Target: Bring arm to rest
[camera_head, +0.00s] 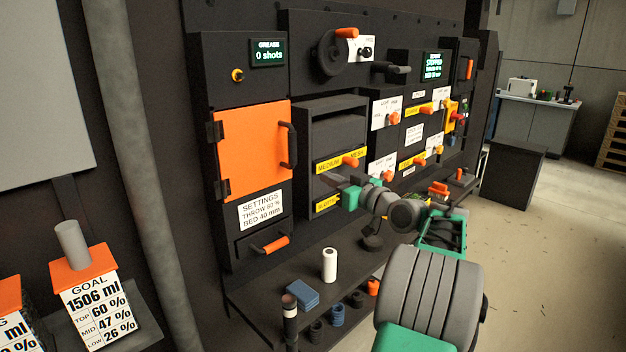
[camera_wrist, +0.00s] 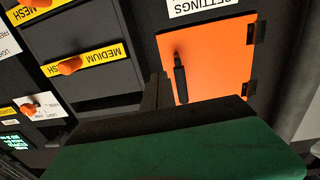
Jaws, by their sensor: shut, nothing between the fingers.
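My gripper (camera_head: 330,181) is shut and empty, held in front of the black machine at the height of the yellow MEDIUM MESH label (camera_head: 329,166). Its green body and dark fingers point left in the head view. In the wrist view the closed fingers (camera_wrist: 156,92) reach toward the machine front, beside the orange door (camera_wrist: 208,62). That door (camera_head: 250,152) is closed, with a black handle at its right edge. I cannot tell whether the fingers touch the machine. My arm runs from the lower right up to the gripper.
Orange-knobbed controls line the machine. A GOAL container (camera_head: 92,300) stands at lower left. The floor (camera_head: 540,230) at right is open, with a dark box (camera_head: 512,174) beyond.

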